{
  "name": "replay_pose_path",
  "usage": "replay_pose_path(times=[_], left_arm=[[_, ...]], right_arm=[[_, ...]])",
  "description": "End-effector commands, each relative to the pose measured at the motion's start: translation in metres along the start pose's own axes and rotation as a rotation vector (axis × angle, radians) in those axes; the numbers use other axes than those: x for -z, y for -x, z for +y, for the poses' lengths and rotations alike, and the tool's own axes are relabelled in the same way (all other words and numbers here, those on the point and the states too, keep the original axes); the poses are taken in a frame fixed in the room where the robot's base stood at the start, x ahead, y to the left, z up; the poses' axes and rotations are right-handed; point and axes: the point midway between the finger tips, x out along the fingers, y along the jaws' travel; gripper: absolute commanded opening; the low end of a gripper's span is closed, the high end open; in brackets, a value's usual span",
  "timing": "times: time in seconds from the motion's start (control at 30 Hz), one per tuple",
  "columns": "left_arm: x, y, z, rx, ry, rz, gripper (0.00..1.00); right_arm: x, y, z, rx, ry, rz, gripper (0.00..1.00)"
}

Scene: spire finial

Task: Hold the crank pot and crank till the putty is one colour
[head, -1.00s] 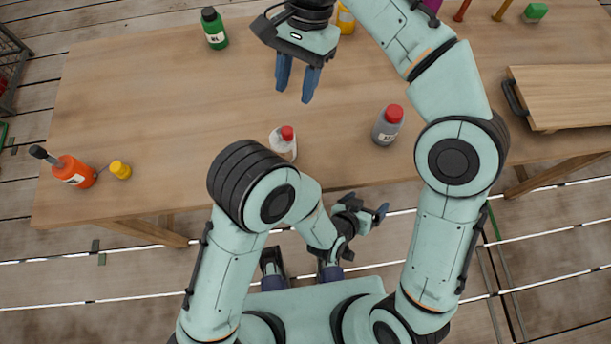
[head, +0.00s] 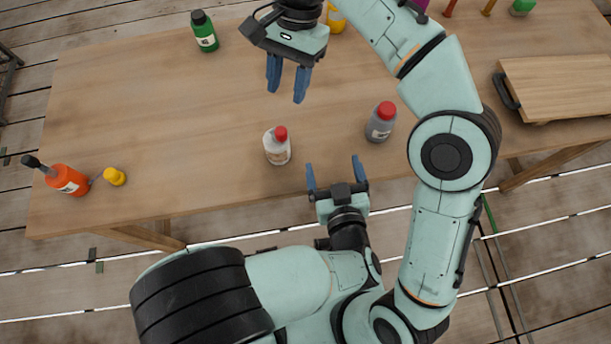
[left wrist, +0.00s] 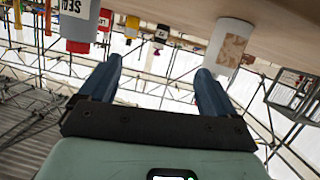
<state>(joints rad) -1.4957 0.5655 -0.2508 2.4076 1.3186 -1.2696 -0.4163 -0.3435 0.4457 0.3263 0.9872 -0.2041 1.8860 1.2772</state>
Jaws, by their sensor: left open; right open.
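I cannot make out a crank pot or putty in these views. My left gripper (head: 336,174) is open and empty at the table's near edge, its fingers pointing toward the table, between a white bottle and a grey bottle. It also shows open in the left wrist view (left wrist: 158,68). My right gripper (head: 287,90) is open and empty over the middle of the table, fingers toward the near side. A yellow thing (head: 336,19) and a purple thing (head: 419,4) are partly hidden behind my right wrist and arm.
The white red-capped bottle (head: 277,150) and grey red-capped bottle (head: 380,125) stand near the front edge. A green bottle (head: 204,33), an orange bottle (head: 68,180) and a yellow piece (head: 115,177) are left. A handled wooden board (head: 560,85) lies right. The left-middle table is clear.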

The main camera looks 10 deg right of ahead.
Motion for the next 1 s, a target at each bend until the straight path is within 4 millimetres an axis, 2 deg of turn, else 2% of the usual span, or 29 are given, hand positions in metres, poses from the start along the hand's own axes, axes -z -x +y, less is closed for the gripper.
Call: replay_pose_path(times=[0.1, 0.2, 0.43, 0.57, 1.0], left_arm=[[0.004, 0.009, -0.034, 0.144, 0.012, -0.025, 0.91], [0.003, 0.016, -0.053, 0.231, 0.017, -0.05, 0.91], [0.001, 0.017, -0.073, 0.309, 0.021, -0.077, 0.91], [-0.001, 0.002, -0.078, 0.313, 0.021, -0.077, 0.91], [-0.007, -0.078, -0.103, 0.311, 0.02, -0.077, 0.91]], right_arm=[[0.0, 0.0, 0.0, 0.0, 0.0, 0.0, 0.43], [0.0, 0.0, 0.0, 0.0, 0.0, 0.0, 0.43], [0.0, 0.0, 0.0, 0.0, 0.0, 0.0, 0.43], [0.0, 0.0, 0.0, 0.0, 0.0, 0.0, 0.43], [0.0, 0.0, 0.0, 0.0, 0.0, 0.0, 0.43]])
